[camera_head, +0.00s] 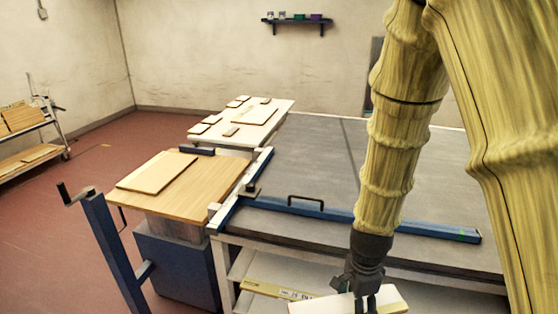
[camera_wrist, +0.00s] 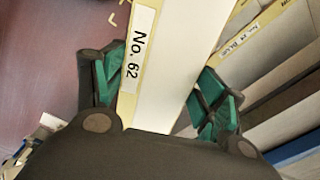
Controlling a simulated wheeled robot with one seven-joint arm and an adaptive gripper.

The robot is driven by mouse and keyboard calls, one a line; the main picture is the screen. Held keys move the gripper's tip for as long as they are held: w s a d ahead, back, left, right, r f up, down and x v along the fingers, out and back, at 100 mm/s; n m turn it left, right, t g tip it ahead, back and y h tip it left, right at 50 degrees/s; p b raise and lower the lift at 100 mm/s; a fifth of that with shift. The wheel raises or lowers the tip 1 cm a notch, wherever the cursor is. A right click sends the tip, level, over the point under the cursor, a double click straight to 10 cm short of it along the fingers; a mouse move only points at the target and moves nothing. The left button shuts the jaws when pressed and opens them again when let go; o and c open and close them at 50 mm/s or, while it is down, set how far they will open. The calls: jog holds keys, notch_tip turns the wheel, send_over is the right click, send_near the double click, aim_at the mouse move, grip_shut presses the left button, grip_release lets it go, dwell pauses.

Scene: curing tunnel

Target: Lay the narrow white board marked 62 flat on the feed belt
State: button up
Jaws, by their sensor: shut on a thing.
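The narrow white board (camera_wrist: 172,60) has a cream edge with a label reading No. 62. My gripper (camera_wrist: 160,92) is shut on it, with a green-padded finger on each side. In the head view, my gripper (camera_head: 361,302) points down in front of the grey table, and the white board (camera_head: 312,307) shows at the bottom edge of the picture, partly cut off. No surface is clearly recognisable as the feed belt; the large grey top (camera_head: 320,150) is flat, with a dark line across it.
A blue rail (camera_head: 370,220) with a black handle runs along the grey top's near side. A shelf below holds a labelled yellow-edged board (camera_head: 262,288). A wooden table (camera_head: 205,185) with a board on it stands left. A white table (camera_head: 275,132) behind holds several small boards.

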aim_at(351, 297)
jog(key=w+f+n, duration=0.1)
jog(key=n, duration=0.1)
jog(key=w+f+n, duration=0.1)
jog(key=f+n, duration=0.1)
jog(key=n, duration=0.1)
jog(key=shift+w+a+f, duration=0.15)
jog(key=shift+w+f, duration=0.05)
jog(key=shift+f, duration=0.1)
jog(key=w+f+n, duration=0.3)
jog(key=f+n, duration=0.4)
jog(key=n, duration=0.4)
jog(key=shift+w+a+f, duration=0.2)
jog(key=shift+w+a, duration=0.15)
